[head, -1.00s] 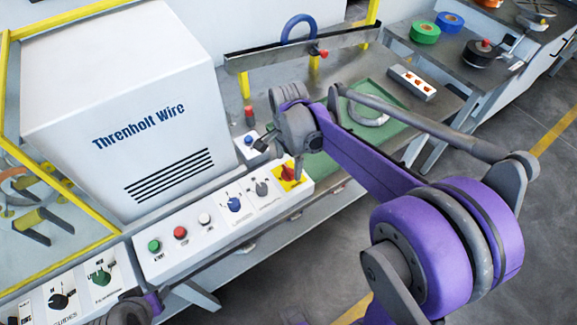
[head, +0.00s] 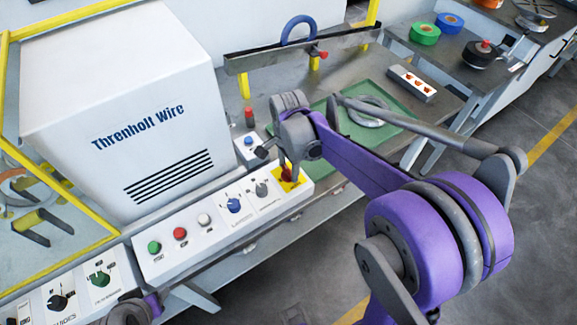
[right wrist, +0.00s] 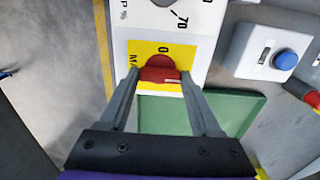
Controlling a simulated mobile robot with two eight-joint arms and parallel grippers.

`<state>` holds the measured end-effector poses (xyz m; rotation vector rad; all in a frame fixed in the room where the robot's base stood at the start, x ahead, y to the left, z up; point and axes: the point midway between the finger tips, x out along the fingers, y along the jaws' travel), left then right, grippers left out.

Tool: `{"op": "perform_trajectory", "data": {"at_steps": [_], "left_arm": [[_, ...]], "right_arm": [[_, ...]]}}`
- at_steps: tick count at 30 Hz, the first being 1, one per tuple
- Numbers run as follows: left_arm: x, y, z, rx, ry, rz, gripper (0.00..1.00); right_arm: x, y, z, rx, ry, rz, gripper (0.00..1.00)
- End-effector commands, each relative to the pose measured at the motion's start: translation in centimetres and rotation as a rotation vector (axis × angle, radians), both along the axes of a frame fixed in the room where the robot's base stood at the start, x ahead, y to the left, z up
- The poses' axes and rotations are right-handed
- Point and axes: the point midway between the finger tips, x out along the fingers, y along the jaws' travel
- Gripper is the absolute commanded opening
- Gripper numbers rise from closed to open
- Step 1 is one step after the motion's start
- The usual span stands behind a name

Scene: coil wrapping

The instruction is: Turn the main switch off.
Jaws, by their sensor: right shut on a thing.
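The main switch is a red rotary knob (head: 287,174) on a yellow plate (head: 291,185), at the right end of the white control panel. My right gripper (head: 284,166) reaches down over it and is shut on the knob. In the right wrist view the red knob (right wrist: 160,69) sits between the two fingers of the gripper (right wrist: 161,78). A "0" is printed on the yellow plate (right wrist: 148,49) just above the knob. A pale mark shows low on the knob, but its setting is hard to tell.
The panel also has a blue selector (head: 234,205) and green (head: 154,246), red (head: 180,233) and white buttons. A small box with a blue button (head: 248,141) stands close behind the switch. A green mat (head: 352,148) with a coil lies beyond.

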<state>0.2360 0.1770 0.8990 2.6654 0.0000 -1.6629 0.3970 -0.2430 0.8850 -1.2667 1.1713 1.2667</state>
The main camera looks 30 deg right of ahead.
Motion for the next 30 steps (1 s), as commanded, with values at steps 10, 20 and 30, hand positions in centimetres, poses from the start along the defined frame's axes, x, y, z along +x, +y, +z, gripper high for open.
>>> {"op": "perform_trajectory", "data": {"at_steps": [10,20,30], "left_arm": [[-0.02,0.00,-0.10,0.000,0.000,0.000,0.50],[-0.10,0.00,-0.45,0.000,0.002,0.000,0.50],[-0.18,0.00,-0.78,0.000,0.003,0.000,0.50]], "right_arm": [[0.01,-0.01,0.01,0.000,0.000,0.058,0.09],[-0.01,-0.01,-0.02,0.000,0.000,0.298,0.09],[0.00,-0.01,0.00,0.000,0.000,0.621,0.09]]}}
